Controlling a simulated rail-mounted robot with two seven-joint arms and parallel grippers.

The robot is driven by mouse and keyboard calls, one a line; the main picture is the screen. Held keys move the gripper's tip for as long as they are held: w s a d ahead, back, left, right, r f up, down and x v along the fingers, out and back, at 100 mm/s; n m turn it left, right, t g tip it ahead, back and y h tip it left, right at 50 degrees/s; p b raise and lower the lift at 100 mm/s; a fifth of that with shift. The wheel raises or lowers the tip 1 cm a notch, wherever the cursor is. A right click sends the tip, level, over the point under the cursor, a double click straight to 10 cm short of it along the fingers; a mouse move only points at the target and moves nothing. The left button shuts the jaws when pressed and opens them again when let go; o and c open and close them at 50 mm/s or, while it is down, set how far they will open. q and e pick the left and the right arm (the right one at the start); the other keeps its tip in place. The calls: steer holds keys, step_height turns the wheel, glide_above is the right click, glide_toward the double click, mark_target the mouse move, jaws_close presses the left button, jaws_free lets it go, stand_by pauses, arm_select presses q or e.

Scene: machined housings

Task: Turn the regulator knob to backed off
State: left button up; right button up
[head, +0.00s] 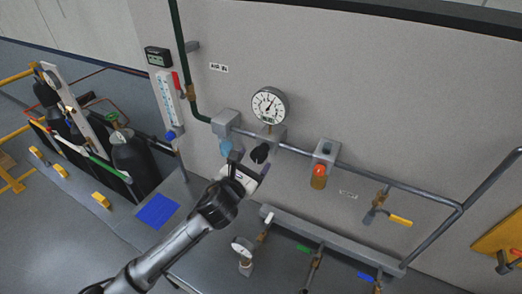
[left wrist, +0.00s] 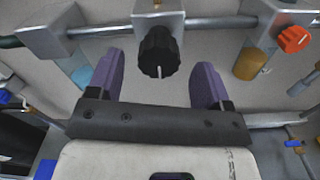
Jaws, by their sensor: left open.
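The regulator knob (head: 259,153) is black and sits below the round pressure gauge (head: 269,105) on the wall pipe. In the left wrist view the ribbed knob (left wrist: 157,50) shows a white mark at its lower edge. My left gripper (head: 248,170) is just below and in front of the knob. Its two purple fingers are open, one on each side of the knob in the left wrist view, with visible gaps and nothing held. Whether the fingertips reach the knob in depth is hard to tell. My right gripper is not in view.
A bowl with bluish glass (head: 226,146) hangs left of the knob. An amber bowl with an orange cap (head: 319,175) hangs to the right. A yellow-handled valve (head: 400,220) is farther right. Gas cylinders (head: 130,155) stand at left. A blue patch (head: 157,210) marks the bench.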

mark_target(257, 157)
arm_select(q)
steer(key=shift+x, duration=2.55)
steer(key=shift+c, duration=0.2)
steer(key=c, duration=0.9)
